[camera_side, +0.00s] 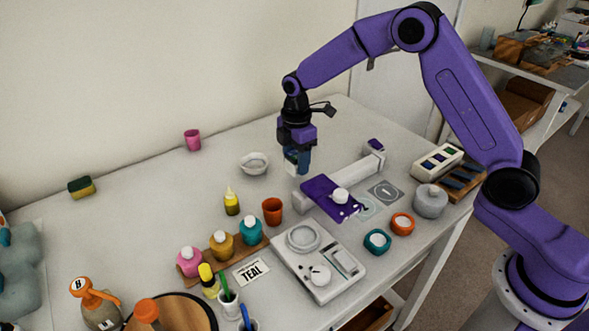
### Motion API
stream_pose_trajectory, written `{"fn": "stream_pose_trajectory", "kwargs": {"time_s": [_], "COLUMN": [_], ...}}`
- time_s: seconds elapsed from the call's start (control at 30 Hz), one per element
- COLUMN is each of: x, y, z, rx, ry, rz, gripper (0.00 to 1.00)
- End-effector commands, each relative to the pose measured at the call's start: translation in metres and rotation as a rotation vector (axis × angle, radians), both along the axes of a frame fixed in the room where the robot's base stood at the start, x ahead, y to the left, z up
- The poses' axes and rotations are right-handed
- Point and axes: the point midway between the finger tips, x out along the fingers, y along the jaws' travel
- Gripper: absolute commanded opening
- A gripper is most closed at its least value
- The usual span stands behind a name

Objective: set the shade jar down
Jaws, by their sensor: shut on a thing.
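My gripper (297,165) points down, in the air over the back of the table, right of a white bowl. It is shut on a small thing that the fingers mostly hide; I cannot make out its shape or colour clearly. A pink jar (189,262), a mustard jar (221,246) and a teal jar (250,233) stand upright in a row on a wooden strip left of the scale. A card (252,272) reading TEAL lies in front of them. The white scale (340,287) has a round ring dish (303,238) and a round knob-like piece on it.
A white bowl (254,163), yellow bottle (231,202) and orange-brown cup (272,211) stand left of my gripper. The back left is mostly clear.

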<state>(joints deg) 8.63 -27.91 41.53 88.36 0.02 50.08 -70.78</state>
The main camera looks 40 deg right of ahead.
Motion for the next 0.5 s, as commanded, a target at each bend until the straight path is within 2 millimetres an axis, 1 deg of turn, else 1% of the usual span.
{"fn": "stream_pose_trajectory", "kwargs": {"time_s": [0.17,0.3,0.37,0.5], "x": [0.006,0.006,0.006,0.006], "y": [0.001,0.001,0.001,0.001], "z": [-0.008,-0.028,-0.035,-0.037], "rx": [0.0,-0.001,0.0,0.001], "ry": [0.001,0.003,0.002,-0.001], "rz": [0.0,-0.001,-0.001,-0.001], "gripper": [0.18,0.18,0.18,0.18]}}
